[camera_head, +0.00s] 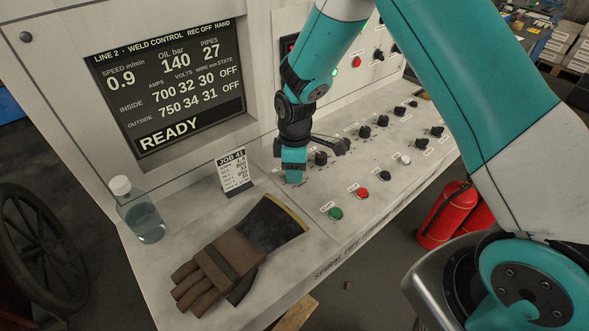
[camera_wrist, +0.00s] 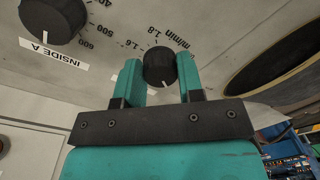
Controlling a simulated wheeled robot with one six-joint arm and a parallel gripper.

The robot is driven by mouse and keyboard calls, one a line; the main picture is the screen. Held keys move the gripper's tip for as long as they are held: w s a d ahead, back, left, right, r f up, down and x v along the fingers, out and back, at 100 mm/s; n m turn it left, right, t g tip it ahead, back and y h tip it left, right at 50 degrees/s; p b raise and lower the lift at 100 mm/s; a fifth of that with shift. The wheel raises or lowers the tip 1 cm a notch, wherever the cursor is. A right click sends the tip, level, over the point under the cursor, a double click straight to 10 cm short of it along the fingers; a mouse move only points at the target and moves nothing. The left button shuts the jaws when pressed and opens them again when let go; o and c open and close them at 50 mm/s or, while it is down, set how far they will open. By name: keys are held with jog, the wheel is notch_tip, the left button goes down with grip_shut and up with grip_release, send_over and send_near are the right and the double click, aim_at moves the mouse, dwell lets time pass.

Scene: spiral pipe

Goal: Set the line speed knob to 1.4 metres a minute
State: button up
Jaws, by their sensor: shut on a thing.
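The line speed knob (camera_wrist: 160,66) is a black round knob on the panel, with 1.6, 1.8 and m/min printed beside it in the wrist view. My gripper (camera_wrist: 160,78) has one teal finger on each side of it and is shut on it. A pale mark on the knob's edge faces the gripper palm; the scale there is hidden. In the head view my gripper (camera_head: 293,176) reaches down to the desk's left knob and covers it. The screen (camera_head: 170,85) reads SPEED m/min 0.9 and READY.
Another black knob (camera_head: 320,158) is close on the right; green (camera_head: 336,213) and red buttons (camera_head: 362,192) are in front.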

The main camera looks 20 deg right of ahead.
jog(key=m, duration=0.4)
jog(key=shift+m, duration=0.3)
jog(key=m, duration=1)
jog(key=shift+m+t+b, duration=0.3)
jog(key=shift+m+t, duration=0.1)
jog(key=shift+s+m, duration=0.1)
jog(key=shift+m, duration=2.4)
jog(key=o, duration=0.9)
jog(key=r, duration=0.5)
jog(key=r+b, duration=0.1)
jog(key=r, duration=1.1)
jog(key=shift+s+d+r+b, duration=0.25)
jog(key=shift+s+d+b, duration=0.05)
